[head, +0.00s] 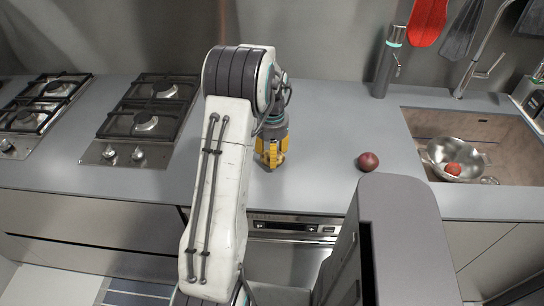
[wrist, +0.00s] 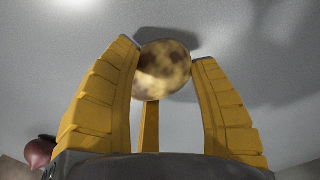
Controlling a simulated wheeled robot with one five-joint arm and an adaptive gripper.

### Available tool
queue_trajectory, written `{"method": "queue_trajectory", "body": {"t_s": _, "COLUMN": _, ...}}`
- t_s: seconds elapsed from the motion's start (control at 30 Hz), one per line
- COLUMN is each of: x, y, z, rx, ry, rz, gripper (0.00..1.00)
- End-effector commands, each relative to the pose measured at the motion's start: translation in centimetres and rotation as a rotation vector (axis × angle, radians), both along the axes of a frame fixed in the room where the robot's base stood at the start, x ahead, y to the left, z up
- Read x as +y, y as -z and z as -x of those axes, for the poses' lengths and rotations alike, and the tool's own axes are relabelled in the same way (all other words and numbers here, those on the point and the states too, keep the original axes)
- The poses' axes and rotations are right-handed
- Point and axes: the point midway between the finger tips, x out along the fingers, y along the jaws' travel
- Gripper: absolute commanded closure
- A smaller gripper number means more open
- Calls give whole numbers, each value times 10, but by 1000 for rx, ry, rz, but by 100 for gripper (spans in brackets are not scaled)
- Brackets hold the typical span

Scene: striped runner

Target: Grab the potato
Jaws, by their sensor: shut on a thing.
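The potato (wrist: 165,68) is round, yellowish and mottled with brown in the wrist view. It sits between the tips of my gripper's yellow fingers, which touch it on both sides. My gripper (head: 271,155) points down at the counter in the head view, left of the round red item. The potato is hidden behind the fingers in the head view. A shadow lies close beside the potato on the grey surface; I cannot tell whether it touches the counter.
A round dark-red item (head: 368,161), perhaps an onion, lies on the grey counter (head: 325,125). It also shows in the wrist view (wrist: 40,152). Gas hobs (head: 146,122) are at left. A sink with a metal colander (head: 447,158) is at right.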

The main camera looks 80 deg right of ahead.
Motion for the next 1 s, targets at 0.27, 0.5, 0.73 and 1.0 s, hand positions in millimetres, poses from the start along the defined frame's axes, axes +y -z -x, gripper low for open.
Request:
{"method": "queue_trajectory", "body": {"t_s": 0.27, "x": 1, "y": 1, "z": 0, "rx": 0, "ry": 0, "rz": -4, "gripper": 81}}
{"method": "queue_trajectory", "body": {"t_s": 0.5, "x": 1, "y": -4, "z": 0, "rx": 0, "ry": 0, "rz": -3, "gripper": 82}}
{"method": "queue_trajectory", "body": {"t_s": 0.73, "x": 0, "y": -26, "z": 0, "rx": 0, "ry": 0, "rz": 2, "gripper": 82}}
{"method": "queue_trajectory", "body": {"t_s": 1.0, "x": -15, "y": -57, "z": 26, "rx": 0, "ry": 4, "rz": 1, "gripper": 82}}
